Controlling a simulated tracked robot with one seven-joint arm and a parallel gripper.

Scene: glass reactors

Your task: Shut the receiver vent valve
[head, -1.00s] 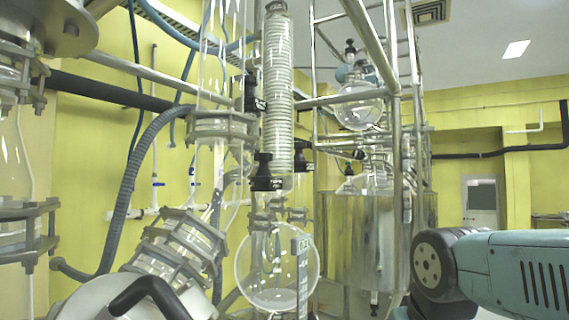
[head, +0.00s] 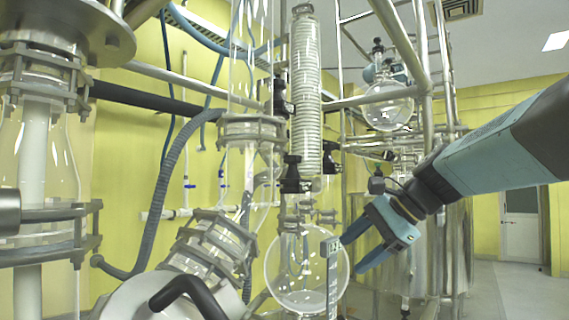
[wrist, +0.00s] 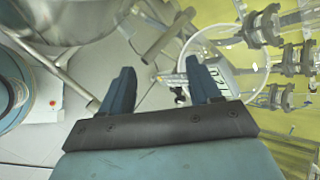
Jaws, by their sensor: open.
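A round clear glass receiver (head: 290,283) hangs below the coiled condenser (head: 306,75) in the head view. Black valve knobs sit above it, one on the left (head: 291,173) and one on the right (head: 329,157). Another black knob (head: 281,98) is higher up beside the coil. I cannot tell which of them is the vent valve, or whether any is open or shut. My gripper (head: 350,257) is open and empty, to the right of the receiver and lower than the knobs. In the wrist view its two dark blue fingers (wrist: 160,80) are apart with nothing between them.
An upright label plate (head: 332,278) stands in front of the receiver's right side, near my fingertips. Metal frame posts (head: 425,90) rise behind the arm. Clamped glassware (head: 215,240) and a grey hose (head: 160,190) fill the left. Open floor (head: 510,285) shows at far right.

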